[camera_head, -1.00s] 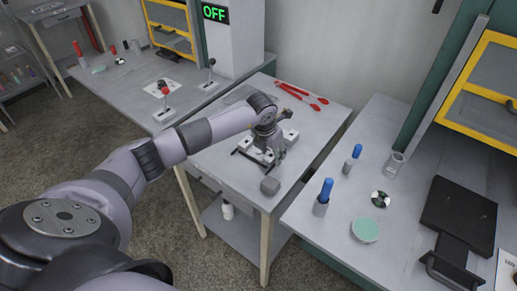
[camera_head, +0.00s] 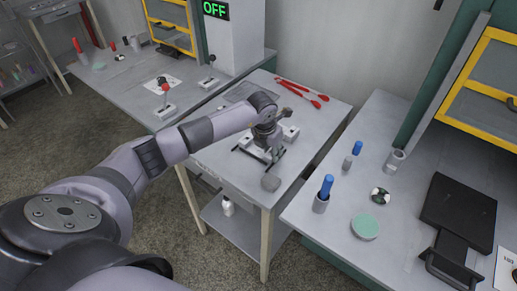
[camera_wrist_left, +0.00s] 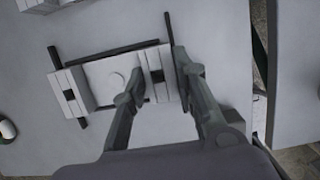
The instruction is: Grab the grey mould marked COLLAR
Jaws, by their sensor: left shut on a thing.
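My left gripper (camera_head: 273,156) reaches down over the small middle table. In the left wrist view its two fingers (camera_wrist_left: 160,82) are shut on a light grey block (camera_wrist_left: 156,66) with a dark square in it. This block is at one end of a pale plate with a round spot; a similar block (camera_wrist_left: 72,92) is at the other end. Dark rods run alongside. No COLLAR marking can be read on any of these pieces. A small grey lump (camera_head: 270,183) lies near the table's front edge, apart from the gripper. My right gripper is not in view.
Red-handled tongs (camera_head: 303,92) lie at the back of the middle table. The right bench holds a blue-topped holder (camera_head: 323,196), a green disc (camera_head: 364,228) and a black device (camera_head: 458,215). A bench with levers (camera_head: 165,105) stands at the left.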

